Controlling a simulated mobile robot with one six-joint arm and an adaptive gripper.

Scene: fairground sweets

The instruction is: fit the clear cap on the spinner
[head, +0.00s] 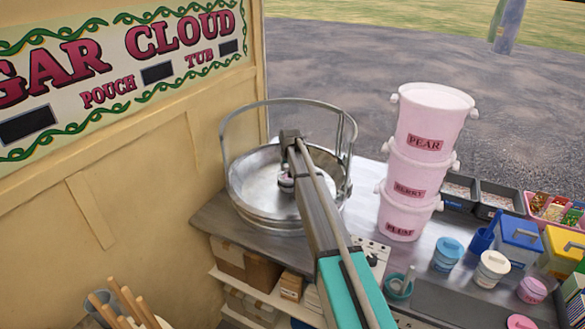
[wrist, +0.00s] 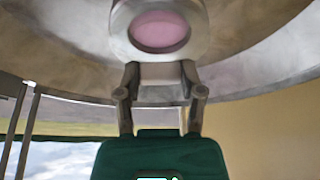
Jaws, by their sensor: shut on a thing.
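The spinner (head: 287,184) is a small round metal head in the middle of a wide steel bowl (head: 245,205); pink shows in it. In the wrist view the round head (wrist: 118,28) fills the top, with a pink disc inside its pale ring. My gripper (wrist: 160,78) is at the near side of this head, its two fingers closed in on a pale grey piece. I take that piece to be part of the clear cap; its clear part is hard to make out against the head. In the head view my arm covers part of the bowl, and I cannot tell whether the cap is seated.
A metal hoop guard (head: 225,150) rises around the bowl. Stacked pink tubs (head: 425,155) stand close on the right. Small jars (head: 447,255) and boxes crowd the counter's right side. A cream wall panel (head: 130,180) is close on the left.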

